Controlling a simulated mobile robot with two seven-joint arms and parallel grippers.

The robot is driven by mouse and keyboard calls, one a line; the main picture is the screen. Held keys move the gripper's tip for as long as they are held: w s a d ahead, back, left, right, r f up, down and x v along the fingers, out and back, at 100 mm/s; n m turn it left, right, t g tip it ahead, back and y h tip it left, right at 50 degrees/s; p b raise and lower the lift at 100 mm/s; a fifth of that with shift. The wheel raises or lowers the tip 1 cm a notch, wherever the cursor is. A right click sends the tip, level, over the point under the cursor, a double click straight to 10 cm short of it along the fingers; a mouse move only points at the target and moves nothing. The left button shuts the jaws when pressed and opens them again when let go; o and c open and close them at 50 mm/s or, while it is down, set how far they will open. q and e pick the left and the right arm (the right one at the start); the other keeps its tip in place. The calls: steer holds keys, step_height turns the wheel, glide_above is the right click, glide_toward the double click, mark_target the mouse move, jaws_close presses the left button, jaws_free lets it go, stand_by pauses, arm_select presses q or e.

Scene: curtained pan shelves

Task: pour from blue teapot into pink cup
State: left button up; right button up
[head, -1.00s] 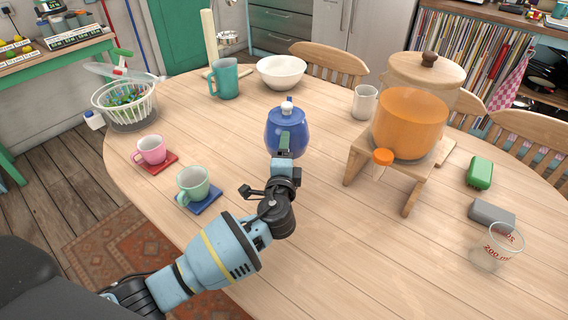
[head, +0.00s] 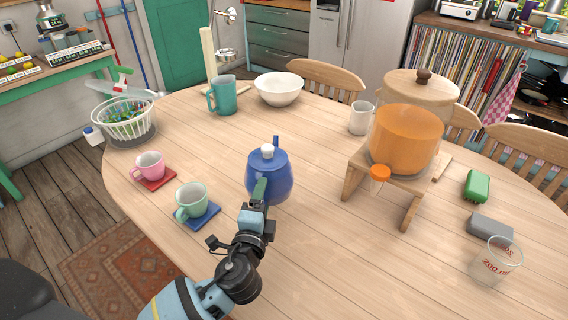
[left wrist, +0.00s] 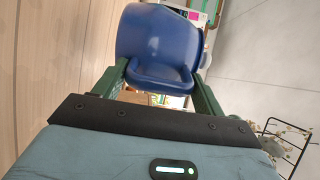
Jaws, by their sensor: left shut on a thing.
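The blue teapot (head: 268,182) has a white lid knob and is near the middle of the table. My left gripper (head: 259,192) is shut on its handle, on the near side. The spout points away from me. The teapot looks close to upright and seems held a little above the table. In the left wrist view the blue teapot (left wrist: 155,40) fills the top, with its handle between my green fingers (left wrist: 160,85). The pink cup (head: 149,166) stands upright on a red coaster (head: 153,181) at the table's left, apart from the teapot. My right gripper is not in view.
A light green cup (head: 191,200) on a blue coaster (head: 206,216) stands between the teapot and pink cup, nearer me. A teal mug (head: 223,96) and white bowl (head: 279,89) are behind. An orange dispenser (head: 404,140) on a wooden stand is right.

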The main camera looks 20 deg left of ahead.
arm_select(q)
steer(key=s+r+m+h, duration=0.1)
steer(key=s+r, duration=0.1)
steer(key=s, duration=0.6)
steer(key=s+a+r+h, duration=0.1)
steer(key=s+r, duration=0.1)
steer(key=s, duration=0.6)
steer(key=shift+s+a+r+m+t+h, duration=0.2)
steer(key=shift+r+m+t+h, duration=0.1)
steer(key=shift+r+m+h, duration=0.1)
steer(key=shift+a, duration=0.1)
